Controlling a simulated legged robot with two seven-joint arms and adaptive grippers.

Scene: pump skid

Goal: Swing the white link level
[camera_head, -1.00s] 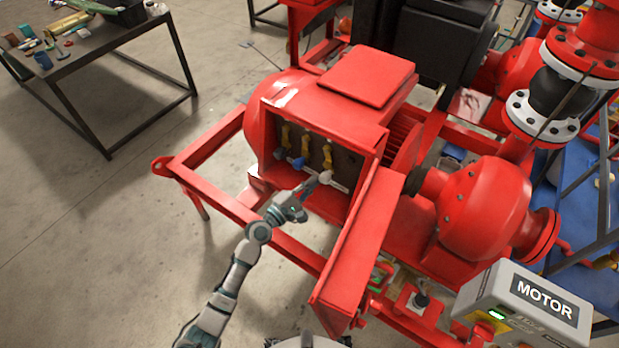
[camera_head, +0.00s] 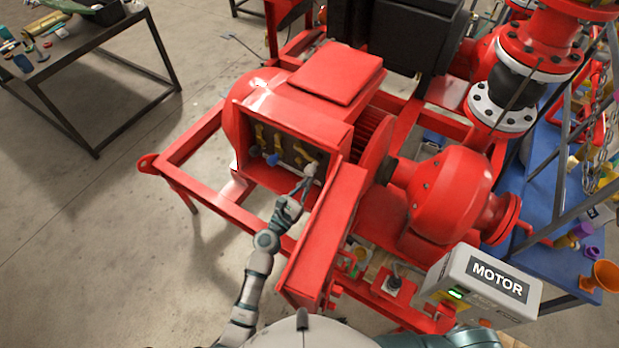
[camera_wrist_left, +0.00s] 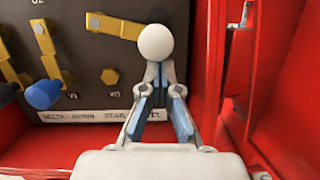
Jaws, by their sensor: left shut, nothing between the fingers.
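The white link's round white knob (camera_wrist_left: 155,42) is at the upper middle of the left wrist view. A yellow bar (camera_wrist_left: 110,24) runs from its upper terminal rightwards, sloping slightly down, to behind the knob; its far end is hidden. In the head view the white knob (camera_head: 311,169) is at the right end of the open red terminal box. My left gripper (camera_head: 303,186) reaches into the box from below. In the wrist view its shut, empty fingers (camera_wrist_left: 157,76) are just below the knob; I cannot tell whether they touch it. My right gripper is not in view.
A bare terminal (camera_wrist_left: 110,76) shows below the white link's bar. The open red door (camera_head: 325,235) stands close to the right of my arm. A MOTOR box (camera_head: 485,287) is at lower right.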

